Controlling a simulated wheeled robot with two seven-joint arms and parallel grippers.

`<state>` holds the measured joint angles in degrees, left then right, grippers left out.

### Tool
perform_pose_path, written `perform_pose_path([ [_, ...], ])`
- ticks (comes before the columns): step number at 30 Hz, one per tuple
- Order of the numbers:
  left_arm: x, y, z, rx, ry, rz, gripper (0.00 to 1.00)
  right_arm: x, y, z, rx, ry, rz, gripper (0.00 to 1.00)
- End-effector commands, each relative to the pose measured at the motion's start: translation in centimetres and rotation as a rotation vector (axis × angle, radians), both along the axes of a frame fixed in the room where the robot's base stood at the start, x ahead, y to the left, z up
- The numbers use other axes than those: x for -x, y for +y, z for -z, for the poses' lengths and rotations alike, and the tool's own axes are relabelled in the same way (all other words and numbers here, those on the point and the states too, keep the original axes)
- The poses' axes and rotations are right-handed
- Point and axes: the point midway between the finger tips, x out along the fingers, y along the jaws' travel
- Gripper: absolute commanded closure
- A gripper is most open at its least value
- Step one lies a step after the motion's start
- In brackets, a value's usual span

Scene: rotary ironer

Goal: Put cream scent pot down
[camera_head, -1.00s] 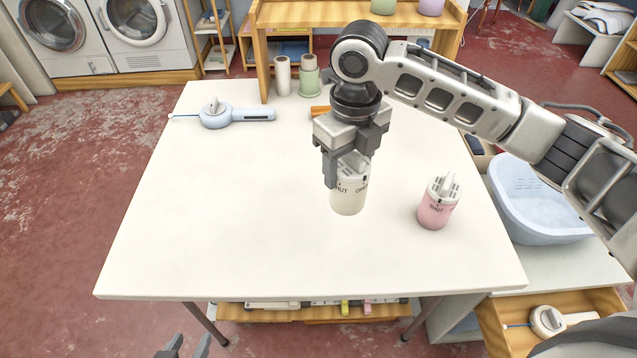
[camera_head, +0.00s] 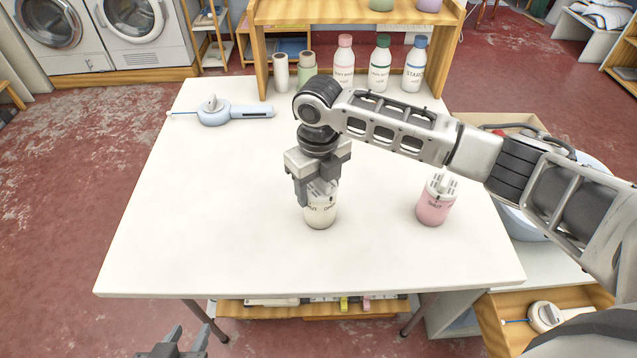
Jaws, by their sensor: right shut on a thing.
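The cream scent pot (camera_head: 320,213) is upright at the middle of the white table (camera_head: 200,220), with lettering around its upper part. My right gripper (camera_head: 318,186) is shut on its top from above, and the fingers hide part of the lid. I cannot tell whether the pot's base touches the table. A pink scent pot (camera_head: 435,203) stands to the right on the table, apart from the gripper. My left gripper (camera_head: 182,342) shows only in part at the bottom edge, below the table's front edge, with its two fingers apart and nothing between them.
A pale blue handled device (camera_head: 220,112) lies at the table's back left. A wooden shelf (camera_head: 350,12) stands at the back, with bottles (camera_head: 380,66) and rolls (camera_head: 281,73) by it. An open drawer (camera_head: 490,325) is at lower right. The table's left and front are clear.

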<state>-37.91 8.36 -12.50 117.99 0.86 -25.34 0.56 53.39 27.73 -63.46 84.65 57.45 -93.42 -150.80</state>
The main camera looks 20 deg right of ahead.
Motion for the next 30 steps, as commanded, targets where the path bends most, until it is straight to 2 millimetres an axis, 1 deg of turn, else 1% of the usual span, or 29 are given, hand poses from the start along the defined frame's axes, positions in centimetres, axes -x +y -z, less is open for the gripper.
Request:
perform_pose_path([
  [3, 0.1, 0.0, 0.3, -0.001, 0.005, 0.0, 0.64, 0.0, 0.0, 0.3, 0.0, 0.0, 0.0, 0.77],
  [4, 0.1, 0.0, 0.3, -0.002, 0.006, -0.001, 0.64, 0.0, 0.0, 0.3, 0.0, 0.0, 0.0, 0.33],
  [5, 0.1, 0.1, 0.3, -0.002, 0.007, -0.001, 0.64, 0.0, 0.0, 0.2, 0.0, 0.0, 0.0, 0.24],
  [6, 0.1, 0.1, 0.4, -0.003, 0.008, 0.0, 0.64, 0.0, 0.0, 0.2, 0.0, 0.0, 0.0, 0.19],
  [14, 0.1, 0.1, 0.4, -0.005, 0.007, 0.001, 0.64, 0.0, 0.0, 0.2, 0.0, 0.0, 0.0, 0.19],
  [17, 0.1, 0.1, 0.4, -0.007, 0.007, 0.003, 0.64, -0.1, 0.0, -0.4, 0.0, -0.001, 0.0, 0.19],
  [20, 0.2, 0.2, 0.4, -0.007, 0.006, 0.003, 0.64, -0.1, 0.0, -1.8, -0.002, -0.003, -0.001, 0.19],
  [30, 0.1, 0.1, 0.2, -0.005, 0.001, 0.004, 0.64, -0.1, 0.0, -9.0, -0.002, -0.003, 0.001, 0.19],
])
